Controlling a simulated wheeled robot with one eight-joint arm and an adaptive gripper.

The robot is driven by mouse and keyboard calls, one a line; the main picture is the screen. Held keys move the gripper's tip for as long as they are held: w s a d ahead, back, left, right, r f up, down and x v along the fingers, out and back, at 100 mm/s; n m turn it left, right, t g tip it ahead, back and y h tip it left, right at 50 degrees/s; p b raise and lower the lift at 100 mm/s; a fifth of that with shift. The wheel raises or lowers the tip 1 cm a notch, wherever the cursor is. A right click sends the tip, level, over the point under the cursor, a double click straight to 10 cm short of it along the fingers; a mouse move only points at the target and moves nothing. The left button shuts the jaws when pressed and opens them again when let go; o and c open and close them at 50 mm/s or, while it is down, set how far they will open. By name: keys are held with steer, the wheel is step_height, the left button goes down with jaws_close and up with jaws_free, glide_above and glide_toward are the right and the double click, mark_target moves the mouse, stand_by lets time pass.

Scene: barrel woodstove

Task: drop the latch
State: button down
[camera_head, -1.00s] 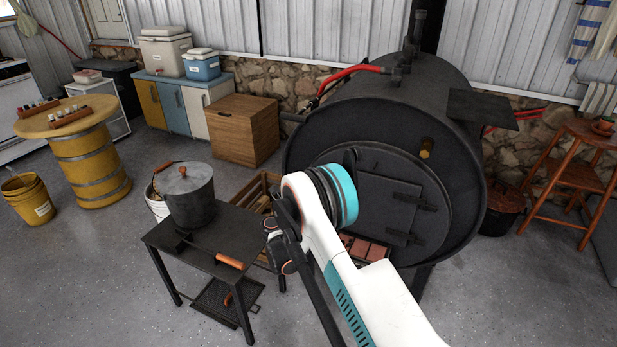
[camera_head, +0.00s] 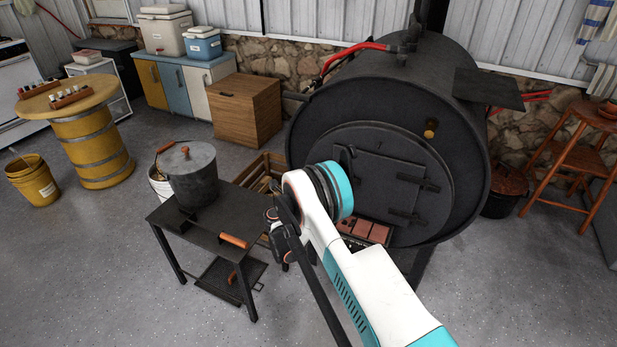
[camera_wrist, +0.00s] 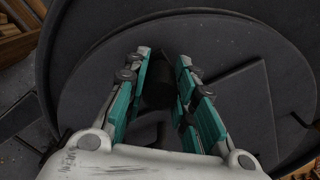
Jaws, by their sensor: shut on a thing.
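The stove's square black door (camera_head: 378,180) is set in the round front plate and looks closed. A dark latch piece (camera_head: 346,158) shows at the door's left edge, just above my arm. In the wrist view my gripper (camera_wrist: 162,80) is at the stove front, its two teal-padded fingers on either side of a dark piece (camera_wrist: 158,92), which looks like the latch handle. It is shut on this piece. The door plate (camera_wrist: 245,105) lies to the right of the fingers. In the head view my arm hides the fingertips and the latch's lower part.
A low metal table (camera_head: 195,228) with a lidded pot (camera_head: 190,172) and an orange-handled tool (camera_head: 233,241) stands left of my arm. A wooden crate (camera_head: 262,170) sits behind it. A brick tray (camera_head: 365,230) lies below the door. Open floor lies left of the table.

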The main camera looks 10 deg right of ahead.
steer(key=shift+a, duration=0.15)
steer(key=c, duration=1.3)
jaws_free()
steer(key=shift+w+f, duration=0.1)
steer(key=shift+f, duration=0.05)
steer(key=v, duration=1.2)
